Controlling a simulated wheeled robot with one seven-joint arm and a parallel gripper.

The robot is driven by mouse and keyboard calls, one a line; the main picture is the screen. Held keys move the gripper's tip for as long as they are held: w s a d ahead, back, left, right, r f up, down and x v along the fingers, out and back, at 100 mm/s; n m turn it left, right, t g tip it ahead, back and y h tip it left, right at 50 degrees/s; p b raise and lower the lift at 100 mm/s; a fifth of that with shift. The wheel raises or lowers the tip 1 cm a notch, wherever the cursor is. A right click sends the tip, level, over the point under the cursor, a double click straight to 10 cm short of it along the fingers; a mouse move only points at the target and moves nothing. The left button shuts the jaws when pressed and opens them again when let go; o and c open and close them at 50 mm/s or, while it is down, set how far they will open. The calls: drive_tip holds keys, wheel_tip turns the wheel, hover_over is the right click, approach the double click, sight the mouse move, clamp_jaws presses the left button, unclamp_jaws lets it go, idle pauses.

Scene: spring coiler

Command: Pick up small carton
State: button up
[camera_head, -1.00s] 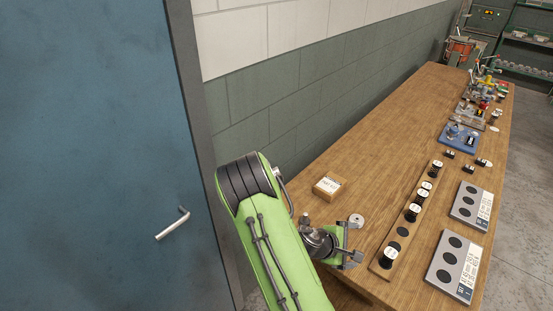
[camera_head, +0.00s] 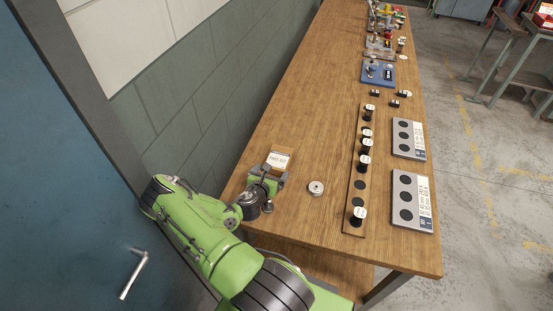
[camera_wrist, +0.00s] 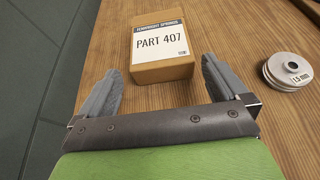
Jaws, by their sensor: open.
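The small carton (camera_head: 279,160) is a brown box with a white label on the wooden table near the wall. In the wrist view the carton (camera_wrist: 161,45) shows a label reading "PART 407" and lies just beyond the fingertips, roughly centred between them. My gripper (camera_head: 268,175) is low over the table at the near side of the carton. In the wrist view my gripper (camera_wrist: 162,75) is open, with one finger to each side and nothing between the jaws. I cannot tell whether a finger touches the carton.
A grey metal spool (camera_head: 316,188) sits right of the carton; it also shows in the wrist view (camera_wrist: 287,71). A wooden strip (camera_head: 354,190) with black spools stands further right, beside grey plates (camera_head: 412,200). A blue fixture (camera_head: 378,72) stands farther back. The wall (camera_head: 205,105) is close on the left.

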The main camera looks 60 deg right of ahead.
sight(277, 163)
drive_tip(key=x, duration=0.8)
drive_tip(key=shift+d+p, duration=0.2)
drive_tip(key=shift+p, duration=0.15)
drive_tip(key=shift+a+r, duration=0.1)
drive_tip(key=shift+c, duration=0.3)
